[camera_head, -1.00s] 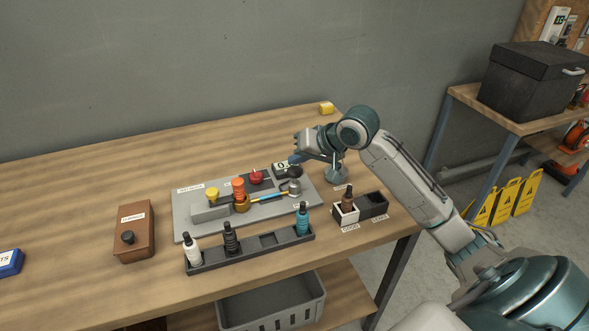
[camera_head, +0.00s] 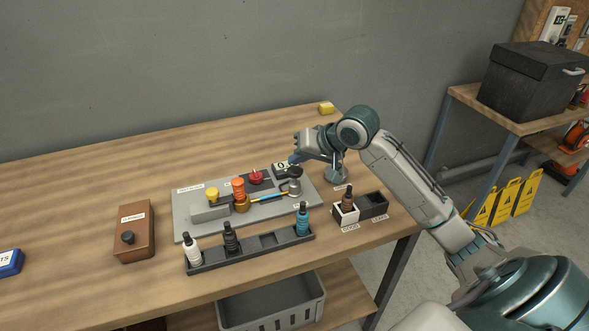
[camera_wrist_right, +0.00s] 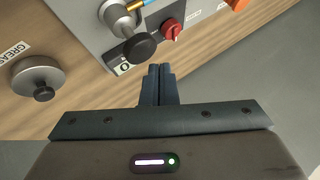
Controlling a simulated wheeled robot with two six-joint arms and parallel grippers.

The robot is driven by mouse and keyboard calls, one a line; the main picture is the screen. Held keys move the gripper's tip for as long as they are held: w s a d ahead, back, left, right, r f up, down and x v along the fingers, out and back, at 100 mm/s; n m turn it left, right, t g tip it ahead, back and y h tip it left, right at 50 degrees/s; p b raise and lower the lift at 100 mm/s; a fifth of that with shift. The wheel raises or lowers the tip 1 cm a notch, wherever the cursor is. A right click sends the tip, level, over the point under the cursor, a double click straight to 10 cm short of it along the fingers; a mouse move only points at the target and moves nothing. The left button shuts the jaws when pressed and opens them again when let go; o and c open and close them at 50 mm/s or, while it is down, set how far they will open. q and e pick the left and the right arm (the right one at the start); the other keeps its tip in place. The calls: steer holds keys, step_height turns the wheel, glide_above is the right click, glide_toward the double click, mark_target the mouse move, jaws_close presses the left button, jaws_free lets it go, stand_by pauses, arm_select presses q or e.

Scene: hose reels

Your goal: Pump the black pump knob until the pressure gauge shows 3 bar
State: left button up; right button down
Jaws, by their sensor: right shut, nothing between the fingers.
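The black pump knob (camera_head: 295,171) stands on a silver pump body (camera_head: 294,187) at the right end of a grey plate. In the right wrist view the knob (camera_wrist_right: 140,47) lies just beyond my fingertips, on a silver stem. The gauge display (camera_head: 281,166) is behind the knob, partly covered; in the wrist view (camera_wrist_right: 123,68) a 0 shows, the rest hard to read. My right gripper (camera_head: 296,159) is over the knob; in the wrist view its fingers (camera_wrist_right: 159,70) are together and empty. I cannot tell whether they touch the knob. My left gripper is out of view.
The grey plate (camera_head: 185,220) also carries a red knob (camera_head: 256,177), an orange knob (camera_head: 238,189) and a yellow knob (camera_head: 212,194). A bottle rack (camera_head: 215,262) stands in front. A silver can with a black knob (camera_wrist_right: 38,75) is beside the plate.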

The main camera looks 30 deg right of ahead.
mark_target(295, 170)
steer(key=shift+f+p, duration=0.3)
steer(key=shift+p, duration=0.1)
steer(key=shift+f, duration=0.1)
steer(key=shift+f, duration=1.3)
stand_by(1.1)
steer(key=shift+r, duration=0.1)
steer(key=shift+r+p, duration=1.65)
steer(key=shift+p, duration=0.85)
step_height(295, 170, up, 5)
steer(key=p, duration=0.6)
